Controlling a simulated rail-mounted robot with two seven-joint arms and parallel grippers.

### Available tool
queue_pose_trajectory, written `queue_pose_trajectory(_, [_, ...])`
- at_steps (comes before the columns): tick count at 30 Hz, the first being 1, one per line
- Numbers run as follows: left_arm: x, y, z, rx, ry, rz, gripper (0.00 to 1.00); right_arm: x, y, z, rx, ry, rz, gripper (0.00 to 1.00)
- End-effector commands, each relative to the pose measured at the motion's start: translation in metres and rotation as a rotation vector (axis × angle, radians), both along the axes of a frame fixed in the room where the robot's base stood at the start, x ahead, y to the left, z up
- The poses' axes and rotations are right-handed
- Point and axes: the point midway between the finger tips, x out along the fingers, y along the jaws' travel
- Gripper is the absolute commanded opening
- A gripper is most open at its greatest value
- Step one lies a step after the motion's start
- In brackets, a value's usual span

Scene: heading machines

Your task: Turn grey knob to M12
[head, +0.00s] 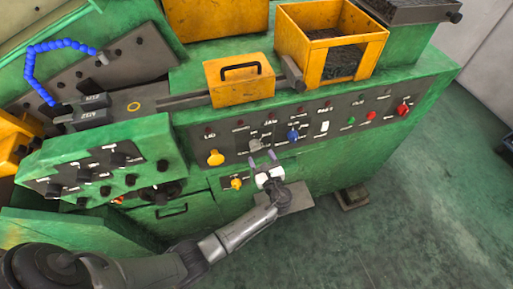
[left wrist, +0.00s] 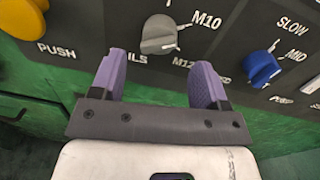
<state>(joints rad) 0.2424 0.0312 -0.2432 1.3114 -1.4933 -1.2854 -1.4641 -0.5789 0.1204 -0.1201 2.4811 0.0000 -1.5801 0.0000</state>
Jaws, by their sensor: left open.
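The grey knob (head: 256,144) is on the dark control panel of the green machine, between a yellow and a blue knob. In the left wrist view the grey knob (left wrist: 158,33) has labels M10 at its upper right and M12 at its lower right. A small white mark is on its right side; I cannot tell exactly which label it points to. My left gripper (head: 263,157) is open and empty just in front of and below the knob. Its purple fingers (left wrist: 158,72) are spread on either side below the knob, apart from it. My right gripper is not in view.
The blue knob (head: 293,135) is to the right and the yellow knob (head: 215,158) to the left. A smaller yellow knob (head: 236,183) is on the lower panel. A red button (head: 403,109) is at the panel's right end. The green floor at right is clear.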

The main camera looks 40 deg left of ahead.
Motion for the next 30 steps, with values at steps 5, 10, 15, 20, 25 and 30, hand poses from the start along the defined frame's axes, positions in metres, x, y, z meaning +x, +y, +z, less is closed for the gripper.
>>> queue_pose_trajectory(5, [0.014, 0.025, 0.000, 0.001, 0.000, 0.001, 0.69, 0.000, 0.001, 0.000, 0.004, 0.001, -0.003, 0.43])
queue_pose_trajectory(10, [0.022, 0.039, 0.000, 0.000, 0.000, 0.000, 0.69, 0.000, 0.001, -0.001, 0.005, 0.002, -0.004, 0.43])
queue_pose_trajectory(15, [0.026, 0.046, 0.000, -0.001, 0.000, 0.000, 0.69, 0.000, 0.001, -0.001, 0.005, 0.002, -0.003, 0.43])
queue_pose_trajectory(20, [0.027, 0.048, 0.000, -0.001, 0.000, -0.001, 0.69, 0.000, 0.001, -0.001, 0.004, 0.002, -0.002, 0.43])
queue_pose_trajectory(25, [0.027, 0.048, 0.000, -0.001, 0.000, 0.000, 0.69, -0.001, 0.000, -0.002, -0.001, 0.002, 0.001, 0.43])
queue_pose_trajectory(30, [0.027, 0.048, 0.000, -0.001, 0.000, 0.000, 0.53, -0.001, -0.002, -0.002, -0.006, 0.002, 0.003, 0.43])
